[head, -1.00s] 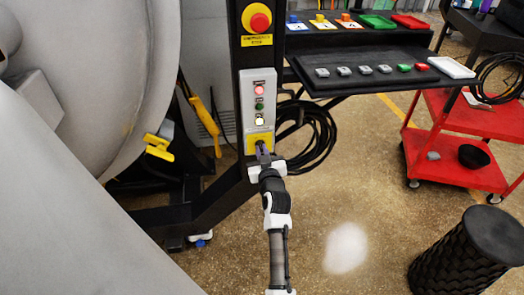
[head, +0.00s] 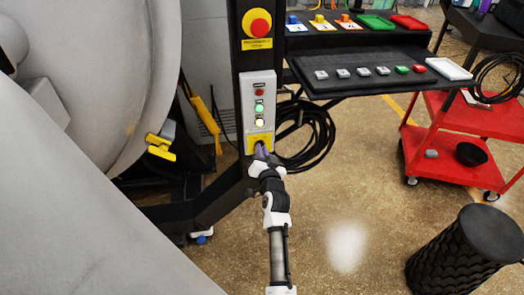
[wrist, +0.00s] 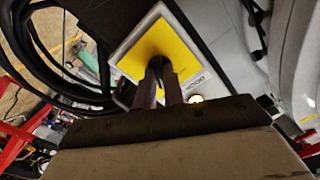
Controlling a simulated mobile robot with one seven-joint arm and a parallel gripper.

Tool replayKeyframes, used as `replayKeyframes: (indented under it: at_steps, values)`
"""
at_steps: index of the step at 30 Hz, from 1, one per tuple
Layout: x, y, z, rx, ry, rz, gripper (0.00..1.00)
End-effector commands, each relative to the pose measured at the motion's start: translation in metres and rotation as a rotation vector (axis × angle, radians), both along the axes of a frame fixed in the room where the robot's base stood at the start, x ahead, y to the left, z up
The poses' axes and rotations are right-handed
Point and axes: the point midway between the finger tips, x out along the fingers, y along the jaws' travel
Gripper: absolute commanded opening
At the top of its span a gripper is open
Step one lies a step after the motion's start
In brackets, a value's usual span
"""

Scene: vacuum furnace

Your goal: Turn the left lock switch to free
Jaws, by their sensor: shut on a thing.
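The lock switch sits on a yellow plate (head: 259,139) at the bottom of the grey control box (head: 258,88) on the black post. In the head view the switch is hidden behind my gripper (head: 261,152). In the wrist view the two fingers reach to the middle of the yellow plate (wrist: 137,62). They are closed on the dark switch knob (wrist: 158,57), which is mostly hidden between the tips. The knob's exact angle cannot be read. Above the plate, the green lamp (head: 259,108) and the white lamp (head: 259,122) are lit; the red lamp (head: 259,93) is dim.
A red and yellow emergency button (head: 257,22) is above the box. Coiled black cable (head: 318,140) hangs right of the post. The large grey furnace door (head: 100,80) is on the left. A red cart (head: 470,125) and black bin (head: 475,245) stand at right.

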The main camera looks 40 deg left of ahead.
Motion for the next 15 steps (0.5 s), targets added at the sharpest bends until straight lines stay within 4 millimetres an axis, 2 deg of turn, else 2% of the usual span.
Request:
replayKeyframes:
  at_steps: [14,15]
  values:
    - [-0.0005,-0.0001,-0.0015,0.01,0.015,0.0,0.0]
    - [-0.0005,-0.0001,-0.0015,0.009,0.014,0.0,0.13]
